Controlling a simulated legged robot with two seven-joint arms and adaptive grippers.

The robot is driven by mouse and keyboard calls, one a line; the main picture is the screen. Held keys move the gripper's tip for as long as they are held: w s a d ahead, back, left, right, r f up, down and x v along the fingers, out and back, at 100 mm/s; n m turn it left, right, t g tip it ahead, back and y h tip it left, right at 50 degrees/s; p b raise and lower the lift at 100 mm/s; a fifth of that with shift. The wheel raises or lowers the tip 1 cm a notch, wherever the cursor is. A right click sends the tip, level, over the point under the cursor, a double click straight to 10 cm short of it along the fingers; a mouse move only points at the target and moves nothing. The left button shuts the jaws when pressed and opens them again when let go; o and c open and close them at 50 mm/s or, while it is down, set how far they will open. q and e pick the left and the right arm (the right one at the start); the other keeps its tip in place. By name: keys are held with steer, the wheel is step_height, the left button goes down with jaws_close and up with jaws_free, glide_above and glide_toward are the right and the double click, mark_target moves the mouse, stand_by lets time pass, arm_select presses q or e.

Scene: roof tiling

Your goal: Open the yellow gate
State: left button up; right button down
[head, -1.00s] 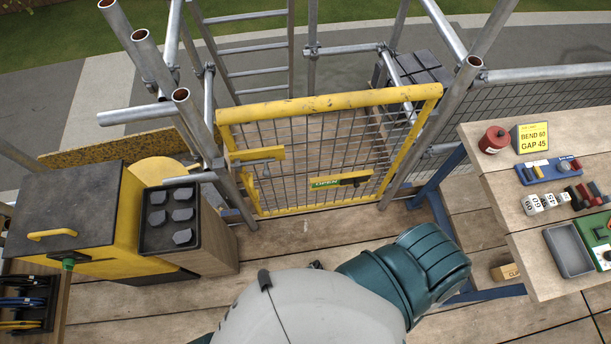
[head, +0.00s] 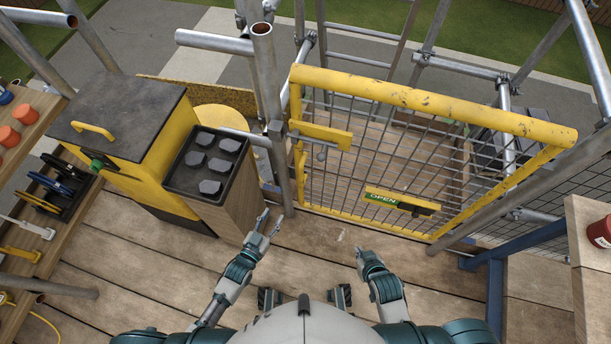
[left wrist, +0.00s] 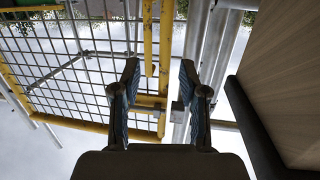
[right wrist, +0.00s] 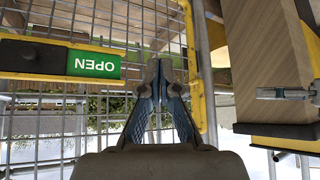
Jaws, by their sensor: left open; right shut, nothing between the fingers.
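The yellow gate (head: 420,98), a yellow frame with grey wire mesh, stands across the gap between scaffold posts. A yellow latch plate with a small grey bolt (head: 321,135) sits at its left edge. A green OPEN label (head: 382,198) with a dark handle (head: 415,208) is lower on the mesh; the label appears upside down in the right wrist view (right wrist: 94,65). My left gripper (head: 268,222) is open and empty, in front of the left post; gate bars show beyond its fingers (left wrist: 160,70). My right gripper (head: 361,254) is shut and empty, facing the mesh, seemingly apart from it.
A yellow cabinet with a dark top (head: 120,110) and a wooden unit with a black tray (head: 206,164) stand on the left. A shelf of tools (head: 40,190) is at far left. A wooden table edge (head: 590,225) is at right. Plank floor before the gate is clear.

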arm_select(q)
step_height(320, 180, up, 3)
steer(key=d+h, duration=0.1)
steer(key=t+b, duration=0.1)
steer(key=b, duration=0.2)
glide_toward(300, 175)
steer(key=x, duration=0.4)
steer(key=shift+w+d, duration=0.15)
steer(key=b+x, duration=0.1)
steer(key=x, duration=0.4)
steer(key=shift+w+d, duration=0.15)
steer(key=shift+w, duration=0.2)
steer(key=shift+w+d+r, duration=0.15)
steer(key=shift+w+d, duration=0.1)
steer(key=shift+w, duration=0.2)
arm_select(e)
steer(key=w+a+r+t+y, duration=0.2)
steer(key=w+r+t, duration=0.5)
steer(key=r, duration=0.4)
steer(key=shift+a+r+t, duration=0.3)
steer(key=shift+a+t, duration=0.1)
steer(key=shift+a, duration=0.2)
arm_select(q)
jaws_close()
